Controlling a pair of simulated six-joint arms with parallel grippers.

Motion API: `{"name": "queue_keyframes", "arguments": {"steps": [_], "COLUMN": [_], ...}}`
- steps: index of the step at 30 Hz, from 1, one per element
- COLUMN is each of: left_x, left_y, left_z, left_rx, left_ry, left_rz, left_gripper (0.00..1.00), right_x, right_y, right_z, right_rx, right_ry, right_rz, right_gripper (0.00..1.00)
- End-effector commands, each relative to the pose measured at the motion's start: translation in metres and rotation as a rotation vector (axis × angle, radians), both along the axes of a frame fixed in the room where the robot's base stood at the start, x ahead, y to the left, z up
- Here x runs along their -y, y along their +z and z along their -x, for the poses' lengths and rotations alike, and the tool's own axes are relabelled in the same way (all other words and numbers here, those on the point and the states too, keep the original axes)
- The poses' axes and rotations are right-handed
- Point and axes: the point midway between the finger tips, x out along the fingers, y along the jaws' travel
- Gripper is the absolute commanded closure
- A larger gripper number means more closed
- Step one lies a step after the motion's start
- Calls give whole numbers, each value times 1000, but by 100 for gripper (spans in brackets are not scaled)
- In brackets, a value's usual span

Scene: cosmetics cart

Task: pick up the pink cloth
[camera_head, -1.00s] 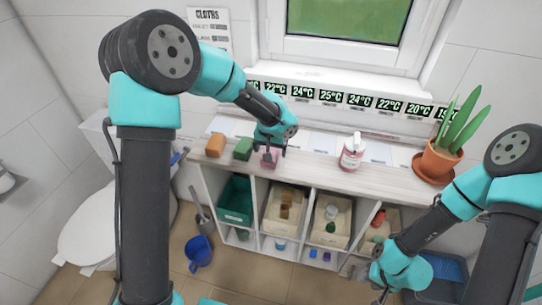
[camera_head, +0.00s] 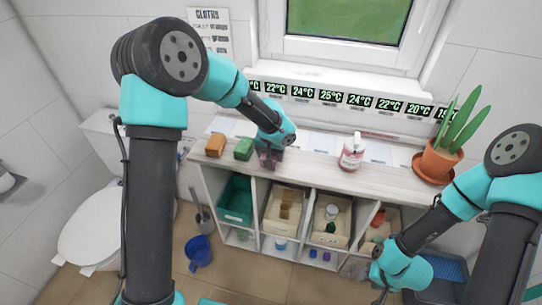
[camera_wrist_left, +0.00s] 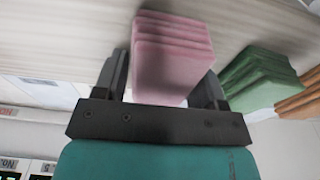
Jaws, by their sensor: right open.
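The pink cloth (camera_head: 268,158) is a folded stack on the counter, to the right of the green cloth (camera_head: 243,149). It fills most of the left wrist view's upper middle (camera_wrist_left: 172,55). My left gripper (camera_head: 270,152) is down at the pink cloth, with one finger on each side of it. In the left wrist view the gripper (camera_wrist_left: 163,88) has little or no visible gap to the cloth; whether it grips is unclear. My right gripper (camera_head: 380,286) is open and low at the lower right, away from the cloth, its fingers small in view.
An orange-brown cloth (camera_head: 215,145) lies left of the green one. Bins sit in the shelf below. The counter between cloth and bottle is clear.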

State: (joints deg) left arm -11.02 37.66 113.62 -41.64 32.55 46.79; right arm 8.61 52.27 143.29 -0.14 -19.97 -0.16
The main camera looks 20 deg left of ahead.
Motion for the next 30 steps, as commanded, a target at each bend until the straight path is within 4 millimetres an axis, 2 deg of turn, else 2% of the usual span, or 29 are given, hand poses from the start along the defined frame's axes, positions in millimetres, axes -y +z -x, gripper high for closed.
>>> {"name": "queue_keyframes", "arguments": {"steps": [1,10,20,30], "left_x": [0,0,0,0], "left_y": [0,0,5,38], "left_z": [0,0,0,-1], "left_rx": [0,0,2,5], "left_ry": [0,0,0,1], "left_rz": [0,0,-1,0], "left_gripper": [40,68,68,68], "right_x": [0,0,0,0], "right_y": [0,0,0,0], "right_z": [0,0,0,0], "right_rx": [0,0,0,0], "right_ry": [0,0,0,0], "right_rz": [0,0,0,0], "right_gripper": [57,57,57,57]}}
